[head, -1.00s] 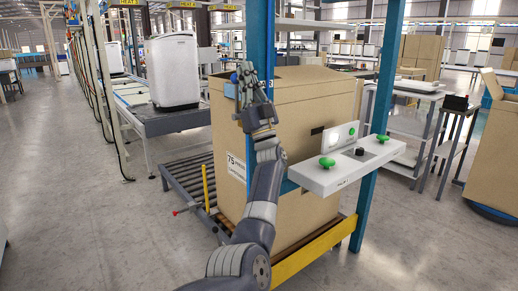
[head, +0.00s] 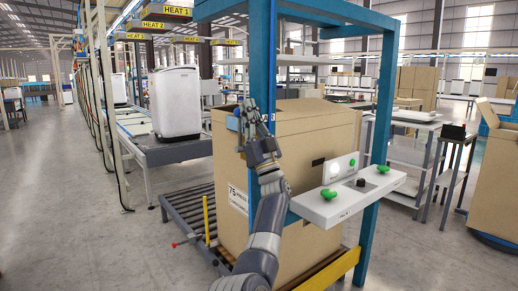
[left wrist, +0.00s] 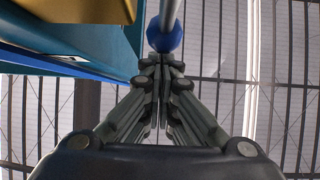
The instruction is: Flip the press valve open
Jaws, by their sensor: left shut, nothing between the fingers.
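My left gripper (head: 248,112) is raised in front of the blue press frame's left post (head: 262,60), with its fingers pointing up. In the left wrist view its shut, empty fingers (left wrist: 160,66) end just below a blue ball knob (left wrist: 164,37) on a grey rod. The knob looks like a lever end; I cannot tell whether the fingertips touch it. A small blue fitting (head: 232,122) shows beside the gripper in the head view. No part is clearly marked as the press valve. My right gripper is not in view.
A large cardboard box (head: 312,132) stands inside the frame, close to my left arm. A white control panel (head: 340,203) with green buttons juts out in front. A roller conveyor (head: 187,215) with a yellow post (head: 205,218) and red handle (head: 175,245) lies left. Open floor lies farther left.

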